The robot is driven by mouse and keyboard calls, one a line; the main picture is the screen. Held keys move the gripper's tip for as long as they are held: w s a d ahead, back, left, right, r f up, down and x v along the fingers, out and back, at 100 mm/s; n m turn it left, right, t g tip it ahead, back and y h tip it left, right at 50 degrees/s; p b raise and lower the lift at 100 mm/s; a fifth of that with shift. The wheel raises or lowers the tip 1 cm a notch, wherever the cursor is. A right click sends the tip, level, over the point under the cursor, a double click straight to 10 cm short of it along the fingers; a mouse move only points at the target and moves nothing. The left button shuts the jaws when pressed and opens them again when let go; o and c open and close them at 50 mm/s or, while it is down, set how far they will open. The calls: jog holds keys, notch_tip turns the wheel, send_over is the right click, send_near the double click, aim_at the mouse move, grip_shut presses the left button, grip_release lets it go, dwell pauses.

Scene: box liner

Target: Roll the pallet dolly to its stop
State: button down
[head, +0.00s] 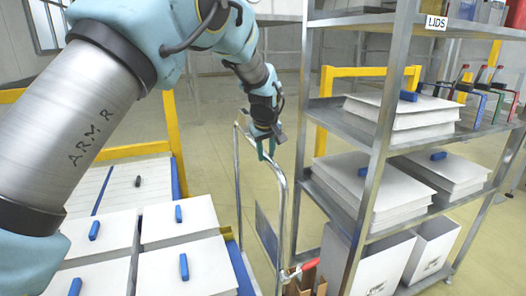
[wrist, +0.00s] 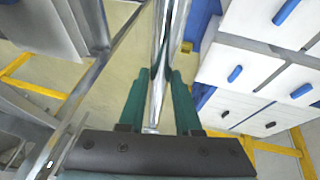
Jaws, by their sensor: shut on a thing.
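My gripper (head: 266,152) is at the top bar of a metal push handle (head: 282,205) in the middle of the head view. In the wrist view, the teal fingers of my gripper (wrist: 160,75) stand on both sides of the shiny handle bar (wrist: 158,45) and are shut on it. The handle rises beside a blue deck edge (head: 241,270), seemingly the pallet dolly's, next to white-lidded boxes (head: 190,265) with blue grips. The deck is mostly hidden by the boxes, and its wheels are not visible. I cannot make out the stop.
A metal shelf rack (head: 372,175) with stacked white lids stands close on the right. White bins (head: 380,262) and a red-handled clamp (head: 303,268) are low beside it. Yellow rails (head: 172,130) stand at the left. Open floor (head: 212,150) lies beyond the handle.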

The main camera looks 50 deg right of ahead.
jog(key=shift+d, duration=0.3)
jog(key=c, duration=0.6)
grip_release()
jog(key=shift+s+d, duration=0.1)
jog(key=shift+d, duration=0.05)
jog(key=b+v, duration=0.2)
jog(key=v, duration=0.8)
jog(key=shift+r+b, duration=0.3)
jog(key=shift+b, duration=0.05)
jog(key=shift+s, duration=0.15)
